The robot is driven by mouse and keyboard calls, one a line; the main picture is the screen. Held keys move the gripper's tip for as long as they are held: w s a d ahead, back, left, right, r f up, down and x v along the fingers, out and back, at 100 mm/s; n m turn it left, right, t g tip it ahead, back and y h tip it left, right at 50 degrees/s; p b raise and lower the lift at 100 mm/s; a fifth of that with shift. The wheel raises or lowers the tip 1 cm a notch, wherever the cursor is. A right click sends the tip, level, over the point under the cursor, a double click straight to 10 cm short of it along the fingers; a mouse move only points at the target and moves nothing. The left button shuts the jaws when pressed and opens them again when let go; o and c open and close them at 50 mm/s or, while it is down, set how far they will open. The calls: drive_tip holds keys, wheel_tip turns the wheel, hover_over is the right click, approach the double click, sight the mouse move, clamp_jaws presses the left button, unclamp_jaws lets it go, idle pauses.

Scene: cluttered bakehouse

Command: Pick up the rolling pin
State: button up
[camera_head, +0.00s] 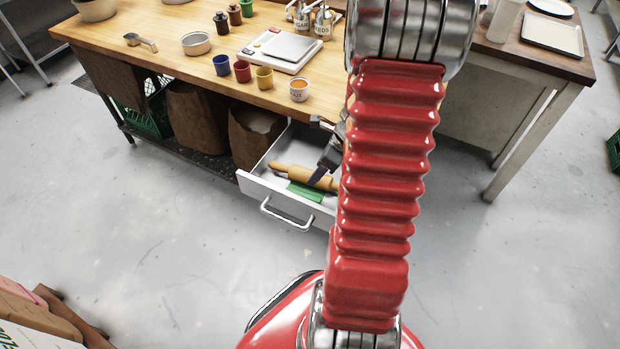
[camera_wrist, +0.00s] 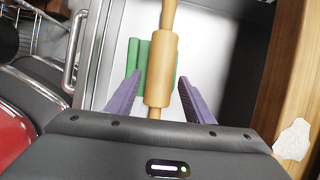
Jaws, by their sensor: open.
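The rolling pin (camera_head: 302,176) is light wood and lies in an open white drawer (camera_head: 262,182) under the wooden bench. In the wrist view the rolling pin (camera_wrist: 161,72) runs up the picture, with its body between the two purple fingers of my gripper (camera_wrist: 156,96). The fingers are apart, with a gap on each side of the pin. My arm hides the right part of the drawer and one end of the pin in the head view.
The drawer handle (camera_head: 284,214) sticks out in front. The floor in front is clear.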

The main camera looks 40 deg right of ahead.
drive_tip(key=shift+x, duration=2.25)
drive_tip(key=shift+w, duration=0.1)
drive_tip(key=shift+c, duration=0.6)
clamp_jaws()
drive_tip(key=shift+r, duration=0.2)
drive_tip(key=shift+r, duration=4.85)
